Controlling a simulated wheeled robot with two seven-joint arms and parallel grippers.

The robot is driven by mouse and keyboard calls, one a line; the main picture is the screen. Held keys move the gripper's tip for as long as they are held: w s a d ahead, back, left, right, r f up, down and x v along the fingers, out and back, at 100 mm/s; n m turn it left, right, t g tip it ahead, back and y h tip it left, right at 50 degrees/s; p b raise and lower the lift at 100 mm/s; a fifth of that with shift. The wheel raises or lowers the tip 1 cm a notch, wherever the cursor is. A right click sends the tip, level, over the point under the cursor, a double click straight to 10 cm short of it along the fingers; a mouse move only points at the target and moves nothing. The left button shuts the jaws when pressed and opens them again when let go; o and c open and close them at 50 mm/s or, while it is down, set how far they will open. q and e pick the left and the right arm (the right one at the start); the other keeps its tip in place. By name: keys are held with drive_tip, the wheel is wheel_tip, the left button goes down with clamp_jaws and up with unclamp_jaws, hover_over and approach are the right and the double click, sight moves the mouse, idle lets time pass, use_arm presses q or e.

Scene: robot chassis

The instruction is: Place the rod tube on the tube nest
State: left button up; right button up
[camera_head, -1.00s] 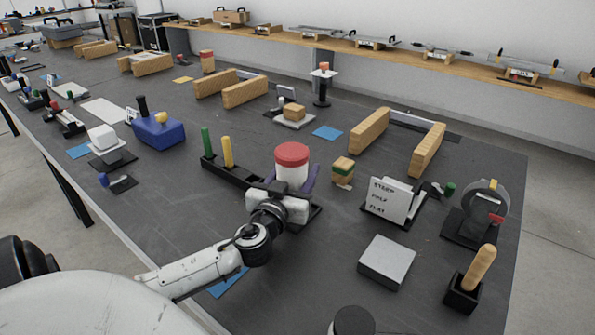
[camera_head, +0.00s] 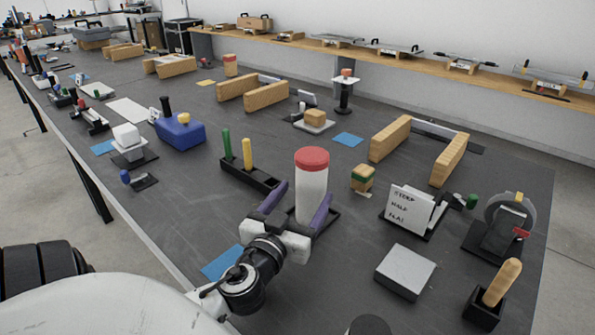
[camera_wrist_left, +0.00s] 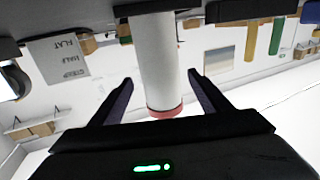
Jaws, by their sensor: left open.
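The rod tube (camera_head: 311,192), a white cylinder with a red cap, stands upright on a flat black base (camera_head: 329,219) that looks like the tube nest. The base is partly hidden by my gripper, so how the tube's foot sits in it cannot be seen. My left gripper (camera_head: 304,190) is open, with one purple finger on each side of the tube and its palm on the near side. In the left wrist view the tube (camera_wrist_left: 160,60) appears upside down between the spread fingers, with gaps on both sides. My right gripper is not in view.
A black rack (camera_head: 250,176) with a green and a yellow rod stands left of the tube. A small striped block (camera_head: 362,178) and a lettered white card (camera_head: 408,207) stand to the right. A grey block (camera_head: 405,270) lies nearer. A blue patch (camera_head: 222,262) lies left of my wrist.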

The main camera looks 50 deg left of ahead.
use_arm(q)
drive_tip(key=shift+v, duration=1.15)
drive_tip(key=shift+s+d, duration=0.15)
drive_tip(key=shift+s, duration=0.15)
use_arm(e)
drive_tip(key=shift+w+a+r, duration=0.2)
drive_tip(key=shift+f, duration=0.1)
